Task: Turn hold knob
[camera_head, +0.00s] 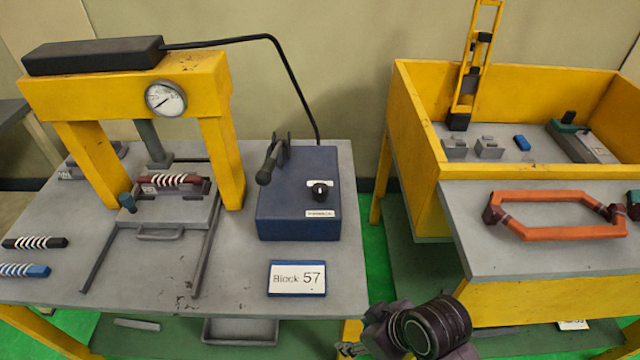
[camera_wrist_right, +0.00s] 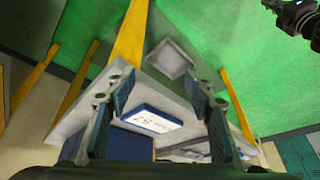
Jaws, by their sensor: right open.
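A small round black knob (camera_head: 320,191) with a white mark sits on top of the blue control box (camera_head: 283,222). A white label lies below the knob, too small to read. A dark lever (camera_head: 268,165) stands at the box's left side. My right gripper (camera_wrist_right: 158,68) is open and empty in the right wrist view, its two fingers spread wide. In the head view its wrist is at the lower right, off the table's front right corner and well apart from the knob. The knob does not show clearly in the wrist view. My left gripper is not in view.
A yellow press frame with a gauge (camera_head: 165,98) stands left of the box. A black cable (camera_head: 285,70) arches behind the box. A "Block 57" sign (camera_head: 297,278) lies in front of it.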

